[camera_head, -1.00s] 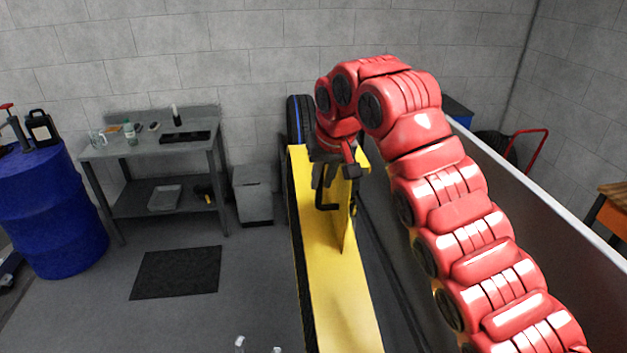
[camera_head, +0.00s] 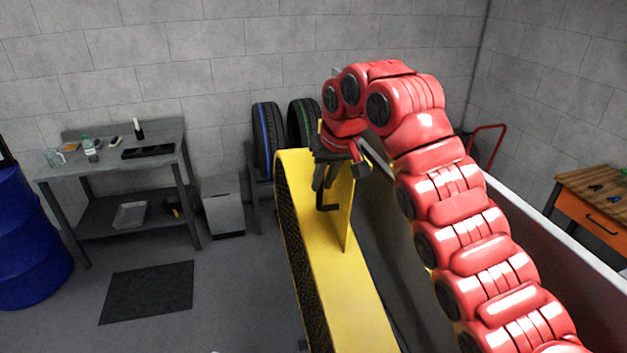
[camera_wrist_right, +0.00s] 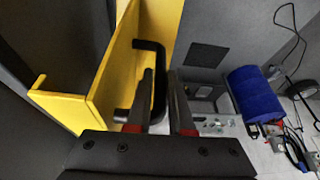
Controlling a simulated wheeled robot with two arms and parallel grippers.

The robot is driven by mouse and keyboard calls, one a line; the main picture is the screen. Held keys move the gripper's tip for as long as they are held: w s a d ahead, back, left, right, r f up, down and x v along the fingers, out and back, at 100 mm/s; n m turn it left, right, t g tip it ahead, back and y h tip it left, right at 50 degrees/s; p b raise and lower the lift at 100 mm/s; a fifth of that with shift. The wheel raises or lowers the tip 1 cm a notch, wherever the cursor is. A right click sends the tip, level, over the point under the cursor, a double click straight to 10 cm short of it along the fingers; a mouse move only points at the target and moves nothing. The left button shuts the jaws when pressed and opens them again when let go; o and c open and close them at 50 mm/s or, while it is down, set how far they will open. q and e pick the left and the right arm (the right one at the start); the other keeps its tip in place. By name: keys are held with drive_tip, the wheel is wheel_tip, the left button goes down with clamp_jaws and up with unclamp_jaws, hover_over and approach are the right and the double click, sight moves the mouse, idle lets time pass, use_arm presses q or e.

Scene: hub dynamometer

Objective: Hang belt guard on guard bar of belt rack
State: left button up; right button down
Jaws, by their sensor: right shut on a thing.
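The belt guard (camera_head: 335,285) is a long yellow cover with an upright flange and a perforated dark side, and it stretches from the middle of the head view toward the bottom edge. Its black handle (camera_head: 322,205) stands on the yellow face. My right gripper (camera_head: 326,180) is shut on this handle. In the right wrist view the black handle (camera_wrist_right: 149,45) passes by the fingers (camera_wrist_right: 165,95), beside the yellow guard (camera_wrist_right: 110,80). I cannot make out a belt rack or guard bar in these views. My left gripper is not in view.
Two tyres (camera_head: 264,140) stand at the back wall behind the guard. A grey bench (camera_head: 115,158), a grey cabinet (camera_head: 221,205) and a blue drum (camera_head: 28,240) are on the left. A wooden-topped workbench (camera_head: 590,190) is at right. The floor around the dark mat (camera_head: 148,290) is clear.

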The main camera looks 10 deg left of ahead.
drive_tip(key=shift+w+d+r+p, duration=0.1)
drive_tip(key=shift+w+d+p, duration=0.25)
drive_tip(key=shift+d, duration=0.55)
drive_tip(key=shift+w+d+r+p, duration=0.15)
drive_tip(key=shift+w+d, duration=0.25)
drive_tip(key=shift+d, duration=0.45)
drive_tip(key=shift+w+d+f+p, duration=0.1)
drive_tip(key=shift+w+d+p, duration=0.25)
drive_tip(key=shift+d, duration=0.55)
drive_tip(key=shift+w+d+f+b, duration=0.1)
drive_tip(key=shift+f+b, duration=0.75)
drive_tip(key=shift+b, duration=0.1)
